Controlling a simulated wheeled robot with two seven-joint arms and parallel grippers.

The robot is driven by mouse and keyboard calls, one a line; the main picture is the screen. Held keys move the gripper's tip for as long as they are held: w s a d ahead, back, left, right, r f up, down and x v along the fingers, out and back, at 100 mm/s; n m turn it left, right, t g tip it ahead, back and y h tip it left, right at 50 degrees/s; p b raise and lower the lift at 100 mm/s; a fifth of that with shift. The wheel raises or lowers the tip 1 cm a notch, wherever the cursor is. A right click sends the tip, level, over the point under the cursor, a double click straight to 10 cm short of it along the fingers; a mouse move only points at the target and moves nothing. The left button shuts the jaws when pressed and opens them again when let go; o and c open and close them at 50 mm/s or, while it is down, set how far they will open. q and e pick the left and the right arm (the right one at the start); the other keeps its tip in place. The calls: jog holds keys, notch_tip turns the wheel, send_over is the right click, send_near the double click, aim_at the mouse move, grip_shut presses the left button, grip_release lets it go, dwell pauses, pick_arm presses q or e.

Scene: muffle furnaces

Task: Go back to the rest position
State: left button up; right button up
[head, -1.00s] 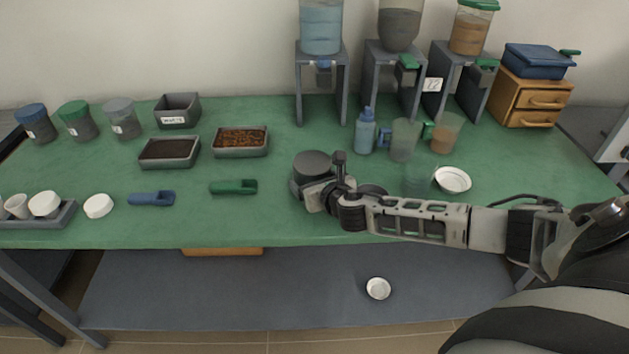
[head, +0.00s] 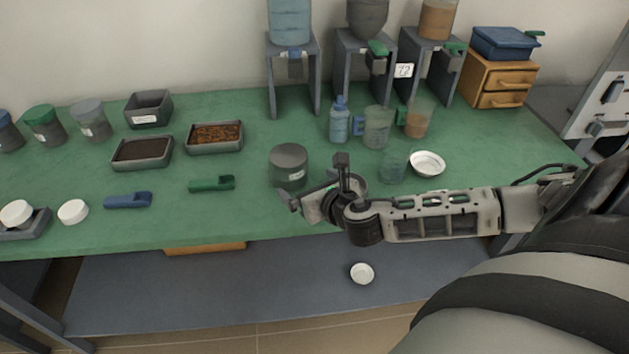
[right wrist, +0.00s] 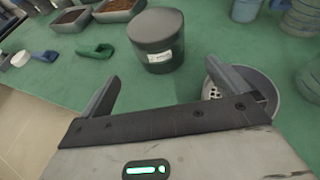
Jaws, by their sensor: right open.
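My right gripper (head: 315,180) is open and empty at the front part of the green bench, just right of and nearer than a dark grey lidded jar (head: 289,166). In the right wrist view the fingers (right wrist: 170,92) are spread wide. The jar (right wrist: 157,42) stands upright beyond them, with a pale label on its side, apart from both fingers. A grey round bowl (right wrist: 285,100) lies partly behind the right-hand finger. My left gripper is not in view.
Blue (head: 128,200) and green (head: 212,184) scoops lie left of the jar. A blue bottle (head: 339,122), clear beakers (head: 376,128) and a white dish (head: 427,163) stand behind my right arm. Dispensers on stands (head: 293,75) line the back. Another white dish (head: 361,273) sits on the lower shelf.

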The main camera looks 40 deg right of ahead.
jog(key=shift+v, duration=1.1)
jog(key=s+a+f+m+g+y, duration=0.15)
jog(key=s+a+m+g, duration=0.4)
jog(key=s+m, duration=0.75)
jog(key=s+a+f+m+g+y, duration=0.15)
jog(key=s+a+m+g, duration=0.4)
jog(key=m, duration=1.35)
jog(key=w+a+f+t+y, duration=0.1)
jog(key=w+a+f+t, duration=0.3)
jog(key=a+f+t, duration=0.2)
notch_tip(320, 180, down, 3)
jog(key=shift+a+f+t+y, duration=0.1)
jog(key=shift+a+t+y, duration=0.25)
jog(key=shift+t, duration=0.65)
